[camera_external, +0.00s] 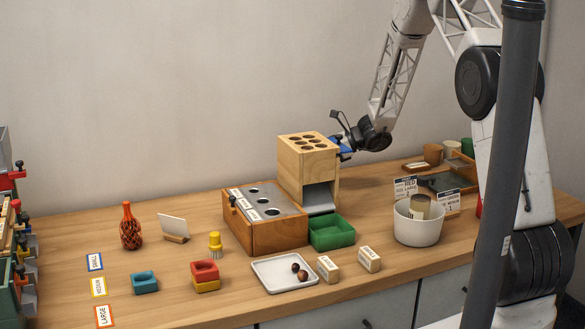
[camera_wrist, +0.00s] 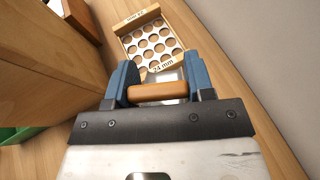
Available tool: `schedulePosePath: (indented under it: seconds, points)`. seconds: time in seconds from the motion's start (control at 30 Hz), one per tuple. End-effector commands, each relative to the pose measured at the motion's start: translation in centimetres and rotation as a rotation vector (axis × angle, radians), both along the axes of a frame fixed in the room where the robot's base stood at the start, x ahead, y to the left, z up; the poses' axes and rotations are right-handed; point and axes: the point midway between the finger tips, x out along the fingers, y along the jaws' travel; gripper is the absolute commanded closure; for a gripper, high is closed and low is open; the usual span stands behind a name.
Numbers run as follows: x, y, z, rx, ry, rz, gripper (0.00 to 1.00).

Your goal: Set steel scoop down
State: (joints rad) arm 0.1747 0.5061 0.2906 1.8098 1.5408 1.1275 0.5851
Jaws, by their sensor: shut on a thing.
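My gripper (camera_wrist: 161,76) is shut on the wooden handle of the steel scoop (camera_wrist: 157,93). The handle lies across between the two blue fingers in the wrist view. A little grey metal shows just beyond the handle; most of the scoop is hidden. In the external view my gripper (camera_external: 345,146) is behind and to the right of the tall wooden box, which hides the scoop. Whether the scoop touches the table cannot be told.
A wooden-framed sieve plate marked 24 mm (camera_wrist: 152,45) lies just ahead in the wrist view. The tall wooden box (camera_external: 292,165) stands close on the left. A green tray (camera_external: 332,236) and white bucket (camera_external: 416,229) stand nearer the front. Bare table shows right of the sieve.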

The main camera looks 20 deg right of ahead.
Motion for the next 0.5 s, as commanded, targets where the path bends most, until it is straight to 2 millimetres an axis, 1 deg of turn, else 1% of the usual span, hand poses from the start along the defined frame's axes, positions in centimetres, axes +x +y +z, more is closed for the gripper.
schedulePosePath:
  seconds: [0.2, 0.5]
  points:
    - [1.6, -1.4, 0.3, 0.0, 0.001, -0.227, 0.75]
    - [3.2, -3.9, 0.5, 0.0, 0.002, -0.503, 0.75]
